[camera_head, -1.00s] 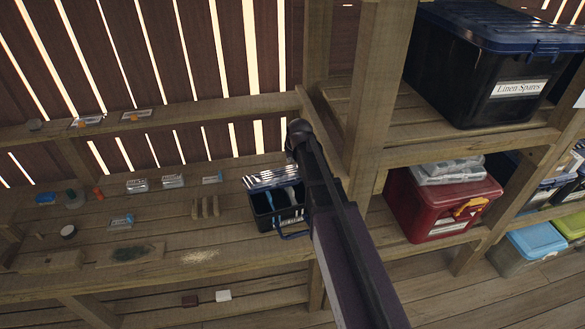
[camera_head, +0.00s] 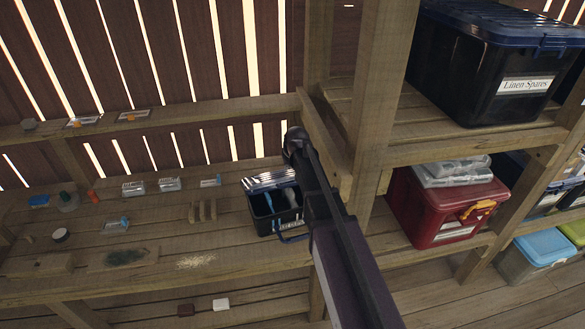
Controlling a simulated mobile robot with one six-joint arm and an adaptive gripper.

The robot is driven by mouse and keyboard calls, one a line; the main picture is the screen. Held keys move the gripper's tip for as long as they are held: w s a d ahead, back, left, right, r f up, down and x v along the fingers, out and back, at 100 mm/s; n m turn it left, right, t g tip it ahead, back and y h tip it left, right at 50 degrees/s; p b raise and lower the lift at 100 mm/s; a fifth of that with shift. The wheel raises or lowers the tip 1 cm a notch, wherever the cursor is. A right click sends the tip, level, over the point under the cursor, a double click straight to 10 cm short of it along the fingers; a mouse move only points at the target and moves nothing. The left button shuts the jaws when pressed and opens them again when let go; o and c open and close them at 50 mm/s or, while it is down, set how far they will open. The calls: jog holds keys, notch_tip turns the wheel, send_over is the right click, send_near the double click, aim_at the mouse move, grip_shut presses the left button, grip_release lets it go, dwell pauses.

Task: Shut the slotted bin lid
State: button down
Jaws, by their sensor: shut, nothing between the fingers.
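Light blue and pale items show inside the bin. My dark arm reaches up from the bottom right past the bin's right side and hides part of it. The arm's rounded joint shows above and right of the lid. My gripper's fingers cannot be made out; they are hidden behind the arm or outside the view.
A wooden post (camera_head: 377,100) stands close to the arm's right. Right of it are a black bin with a blue lid (camera_head: 490,80) and a red bin (camera_head: 430,215). Left of the slotted bin are a small wooden rack (camera_head: 203,211) and several small items on the shelf.

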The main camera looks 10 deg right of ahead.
aim_at(289, 179)
jog(key=shift+s+f+b, duration=0.1)
jog(key=shift+f+b, duration=2.6)
jog(key=shift+f, duration=0.35)
